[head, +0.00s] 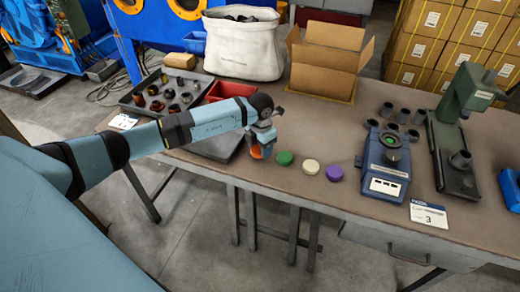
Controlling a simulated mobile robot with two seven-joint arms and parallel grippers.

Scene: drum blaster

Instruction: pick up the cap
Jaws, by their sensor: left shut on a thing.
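My left gripper (262,143) reaches in from the left and is shut on the orange cap (256,153), low over the front of the brown table (345,205). The gripper covers part of the cap, and I cannot tell whether it touches the table. A green cap (284,158), a cream cap (310,167) and a purple cap (334,173) lie in a row to its right. My right gripper is out of view.
A blue device (385,165) stands right of the caps, with dark cylinders (402,116) behind it and a green press (462,92) further right. A red bin (230,90), white bag (243,45) and open carton (325,60) stand behind. The table is clear between caps and carton.

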